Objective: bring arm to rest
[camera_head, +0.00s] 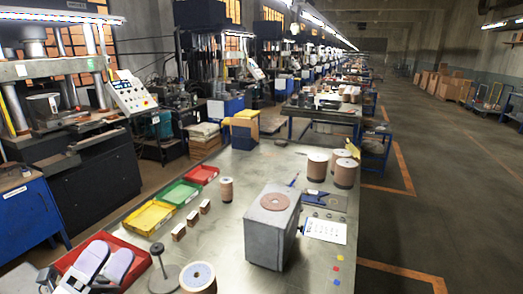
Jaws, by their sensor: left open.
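My left gripper (109,254) shows at the lower left, with two pale lavender fingers apart and nothing seen between them. It appears over or in front of a red tray (66,262); I cannot tell its height above it. A reddish-brown disc (275,201) lies flat on top of a grey box-shaped block (272,240) in the middle of the metal table (225,255). The gripper is well to the left of this block and apart from it. My right gripper is not in view.
A yellow tray (149,217), a green tray (180,192) and another red tray (203,174) line the table's left edge. A spindle stand (161,272) and a brown roll (198,278) stand near the gripper. More rolls (317,166) stand farther back.

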